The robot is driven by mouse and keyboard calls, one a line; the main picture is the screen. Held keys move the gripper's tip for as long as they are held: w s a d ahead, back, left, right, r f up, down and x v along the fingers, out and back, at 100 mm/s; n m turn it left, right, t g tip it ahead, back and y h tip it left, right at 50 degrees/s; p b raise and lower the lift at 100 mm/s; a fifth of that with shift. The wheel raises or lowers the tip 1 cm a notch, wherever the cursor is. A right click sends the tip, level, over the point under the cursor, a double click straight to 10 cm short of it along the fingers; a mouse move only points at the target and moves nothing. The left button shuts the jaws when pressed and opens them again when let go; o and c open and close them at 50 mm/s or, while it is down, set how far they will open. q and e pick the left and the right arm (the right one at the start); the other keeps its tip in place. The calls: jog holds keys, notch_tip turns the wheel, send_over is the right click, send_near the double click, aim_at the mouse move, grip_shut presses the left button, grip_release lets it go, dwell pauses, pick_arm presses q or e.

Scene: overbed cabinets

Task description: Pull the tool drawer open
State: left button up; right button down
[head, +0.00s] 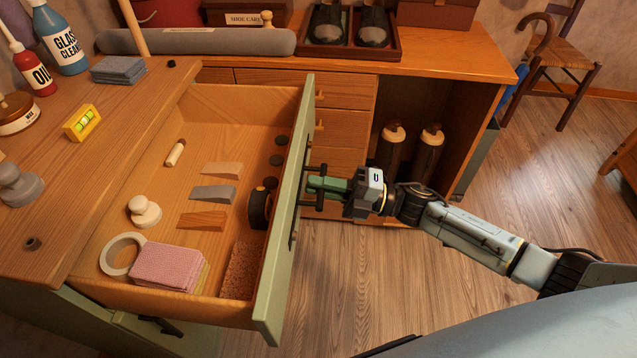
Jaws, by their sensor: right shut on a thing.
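The tool drawer (282,225) stands well open, pulled out to the right from the wooden-topped cabinet (110,120). Its green front panel faces right and carries a dark bar handle (297,208). My right gripper (318,190) is at the outer side of the panel, shut on the handle; the fingers hide part of it. Inside the drawer lie a pink cloth (168,267), a roll of tape (118,254), several wedges (213,193), a pale knob (144,211) and a brown mat (241,270). My left gripper is not in view.
On the cabinet top stand a glass cleaner bottle (62,40), an oil bottle (30,62), a yellow level (82,122) and folded grey cloths (118,69). A wooden desk (440,55) with drawers stands behind. The floor at right is clear up to a chair (560,50).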

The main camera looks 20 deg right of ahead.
jog(key=shift+d, duration=0.25)
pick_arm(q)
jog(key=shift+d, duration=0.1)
pick_arm(e)
jog(key=shift+s, duration=0.1)
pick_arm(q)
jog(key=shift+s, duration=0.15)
pick_arm(e)
jog(key=c, duration=1.6)
grip_release()
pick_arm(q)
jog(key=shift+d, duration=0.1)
pick_arm(e)
jog(key=shift+o, duration=0.2)
